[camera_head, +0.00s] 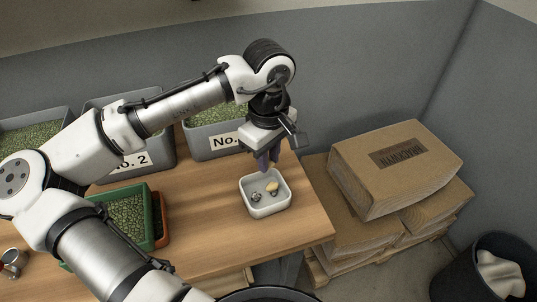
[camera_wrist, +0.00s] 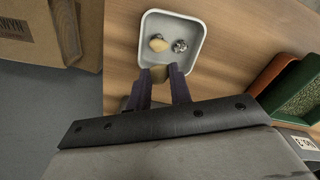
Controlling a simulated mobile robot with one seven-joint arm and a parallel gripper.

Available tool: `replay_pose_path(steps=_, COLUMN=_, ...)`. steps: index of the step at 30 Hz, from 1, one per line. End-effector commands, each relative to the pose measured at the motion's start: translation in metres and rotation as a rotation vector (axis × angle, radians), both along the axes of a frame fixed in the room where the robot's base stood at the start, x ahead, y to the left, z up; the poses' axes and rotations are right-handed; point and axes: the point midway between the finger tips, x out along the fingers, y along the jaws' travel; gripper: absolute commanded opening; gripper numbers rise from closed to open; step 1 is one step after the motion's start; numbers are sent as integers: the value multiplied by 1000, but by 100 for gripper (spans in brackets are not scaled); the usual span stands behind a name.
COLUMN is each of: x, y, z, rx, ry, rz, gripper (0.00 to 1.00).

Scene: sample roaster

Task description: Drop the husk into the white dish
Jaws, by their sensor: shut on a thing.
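The white dish (camera_head: 266,211) is a small square tray on the wooden table near its right end; it also shows in the wrist view (camera_wrist: 170,13). My gripper (camera_head: 267,162) points down just above the dish's far edge. In the dish lie a pale tan piece (camera_wrist: 158,43) and a grey, shiny lump (camera_wrist: 180,46).
Grey bins of green beans, one labelled No. 2 (camera_head: 146,161), stand along the back. A green tray of beans (camera_head: 126,214) sits left of the dish beside an orange one (camera_head: 163,224). Cardboard boxes (camera_head: 395,165) and a dark bin (camera_head: 459,276) stand beyond the table's right edge.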

Motion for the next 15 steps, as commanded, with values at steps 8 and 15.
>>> replay_pose_path(steps=8, x=0, y=0, z=-2, rx=0, ry=0, rz=0, gripper=0)
replay_pose_path(steps=15, x=0, y=0, z=-3, rx=0, ry=0, rz=-1, gripper=46)
